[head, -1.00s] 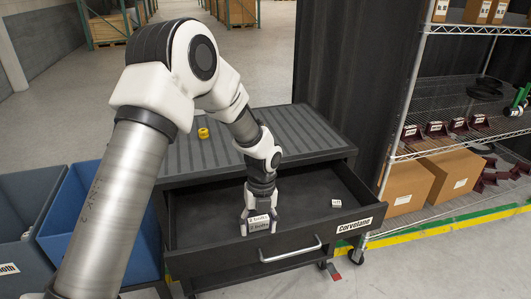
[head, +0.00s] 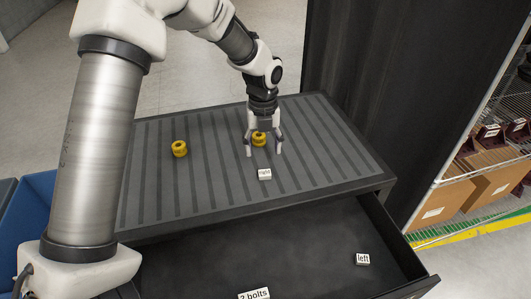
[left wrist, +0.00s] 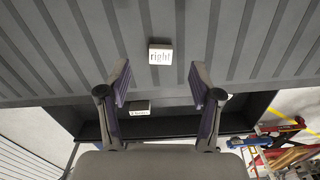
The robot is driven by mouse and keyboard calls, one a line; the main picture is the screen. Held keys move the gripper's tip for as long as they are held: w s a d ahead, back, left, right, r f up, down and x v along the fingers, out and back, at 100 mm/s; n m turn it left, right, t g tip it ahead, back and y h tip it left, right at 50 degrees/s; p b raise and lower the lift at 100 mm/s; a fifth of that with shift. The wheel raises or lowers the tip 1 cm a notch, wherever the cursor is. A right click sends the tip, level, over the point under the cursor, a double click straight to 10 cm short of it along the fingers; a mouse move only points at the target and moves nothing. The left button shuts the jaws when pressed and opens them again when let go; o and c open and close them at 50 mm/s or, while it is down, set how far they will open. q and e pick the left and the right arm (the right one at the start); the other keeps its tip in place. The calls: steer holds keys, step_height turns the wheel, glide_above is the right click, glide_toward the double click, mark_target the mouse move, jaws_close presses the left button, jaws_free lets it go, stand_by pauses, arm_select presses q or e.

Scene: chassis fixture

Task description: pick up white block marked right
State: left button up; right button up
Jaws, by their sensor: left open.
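The white block marked "right" (head: 264,174) lies on the ribbed dark worktop of the cabinet, with its label readable. It also shows in the left wrist view (left wrist: 160,54), just beyond the fingertips and between their lines. My left gripper (head: 264,154) is open and empty, pointing down over the worktop, slightly behind the block in the head view. Its two fingers show apart in the left wrist view (left wrist: 159,76). The block is clear of the fingers. My right gripper is not in view.
Yellow ring-shaped parts stand on the worktop, one at left (head: 179,149) and one behind my left fingers (head: 259,139). The open drawer (head: 310,245) holds a white block marked "left" (head: 362,259) and a "2 bolts" label (head: 254,294). Shelving (head: 490,150) stands at right.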

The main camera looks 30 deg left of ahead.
mark_target(265, 171)
arm_select(q)
steer(key=shift+s+d+f, duration=0.2)
steer(key=shift+f, duration=0.1)
steer(key=shift+s+d+f, duration=0.55)
steer(key=shift+s+d, duration=0.1)
steer(key=shift+s, duration=0.05)
steer(key=f, duration=0.3)
steer(key=f+p, duration=0.1)
steer(key=f, duration=0.1)
steer(key=shift+w+a+f, duration=0.2)
steer(key=shift+w+a, duration=0.1)
steer(key=shift+w, duration=0.1)
steer(key=shift+s+d+r, duration=0.2)
steer(key=shift+r, duration=0.05)
steer(key=shift+c, duration=0.6)
steer(key=c, duration=0.9)
